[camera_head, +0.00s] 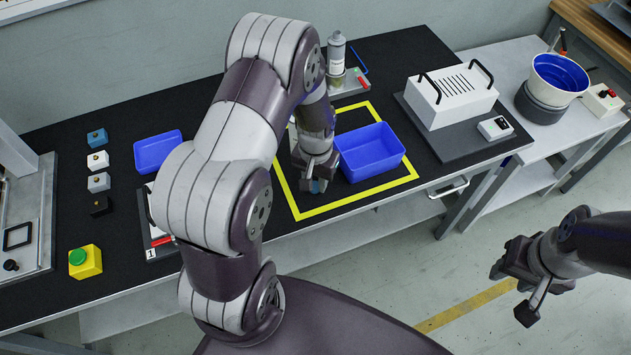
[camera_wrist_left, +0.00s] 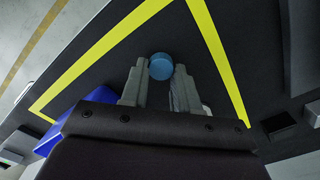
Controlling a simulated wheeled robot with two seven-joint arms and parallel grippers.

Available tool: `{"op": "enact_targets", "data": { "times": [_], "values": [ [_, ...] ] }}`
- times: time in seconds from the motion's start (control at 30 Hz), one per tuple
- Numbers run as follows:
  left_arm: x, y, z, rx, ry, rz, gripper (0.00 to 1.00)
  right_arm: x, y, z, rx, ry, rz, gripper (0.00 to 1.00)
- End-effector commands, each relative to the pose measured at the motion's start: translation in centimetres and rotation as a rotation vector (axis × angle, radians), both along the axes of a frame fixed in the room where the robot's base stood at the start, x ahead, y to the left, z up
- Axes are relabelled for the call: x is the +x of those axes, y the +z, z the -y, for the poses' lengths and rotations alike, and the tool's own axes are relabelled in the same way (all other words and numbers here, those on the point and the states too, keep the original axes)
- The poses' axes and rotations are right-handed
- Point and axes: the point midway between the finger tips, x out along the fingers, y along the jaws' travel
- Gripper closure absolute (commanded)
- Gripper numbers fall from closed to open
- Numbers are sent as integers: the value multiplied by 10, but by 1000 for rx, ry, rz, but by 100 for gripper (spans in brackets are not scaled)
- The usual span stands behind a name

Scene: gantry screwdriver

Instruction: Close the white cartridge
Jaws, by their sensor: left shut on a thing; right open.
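My left gripper (camera_head: 317,182) is shut on a small blue round piece (camera_wrist_left: 161,66), low over the black table inside the yellow outline. The piece sits between the fingertips in the left wrist view; its underside is hidden. I cannot tell for sure which thing is the white cartridge. A pale grey-white bottle-like cylinder (camera_head: 337,52) stands upright at the back of the table. A small white block (camera_head: 97,160) with a knob stands at the left among similar blocks. My right gripper (camera_head: 515,285) is open and empty over the floor at the right.
A blue bin (camera_head: 371,152) stands right of my left gripper, within the yellow outline (camera_head: 400,184). Another blue tray (camera_head: 158,151) lies further left. A white box with black handles (camera_head: 450,96) is at the right. A yellow button box (camera_head: 85,262) stands at the left. My left arm hides the table's middle.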

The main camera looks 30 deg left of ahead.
Motion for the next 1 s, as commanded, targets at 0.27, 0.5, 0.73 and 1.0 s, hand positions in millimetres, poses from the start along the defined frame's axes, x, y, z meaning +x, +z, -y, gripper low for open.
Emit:
{"op": "enact_targets", "data": {
  "times": [0.27,0.5,0.73,1.0],
  "values": [
    [10,45,26,0,-7,6,98,0,2,0,0,0,0,57],
    [26,75,74,0,-4,4,98,0,1,0,0,0,0,57],
    [36,94,103,0,-2,4,98,0,1,0,0,0,0,57],
    [38,99,111,0,0,1,98,0,1,0,0,0,0,57]
  ]
}}
